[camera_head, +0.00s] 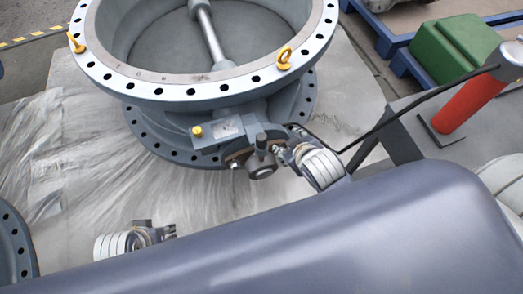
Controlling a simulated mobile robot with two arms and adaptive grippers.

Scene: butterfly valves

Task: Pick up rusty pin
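I cannot make out a rusty pin for certain in the head view. A large grey butterfly valve (225,92) lies on the wrapped surface, with a gearbox (228,130) on its near side. My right gripper (283,150) is at the right end of the gearbox, close to its small fittings. Its fingers blend with those fittings, so its opening and any contact are unclear. My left gripper (165,232) is low at the left, apart from the valve, partly hidden behind my own body. Its fingers are too small to judge.
Two yellow eyebolts (284,60) stand on the valve's upper flange. Crinkled plastic sheeting (60,150) covers the surface at left. Another flange (14,250) shows at the lower left. A green box (450,52) and a red cylinder (468,102) are at right.

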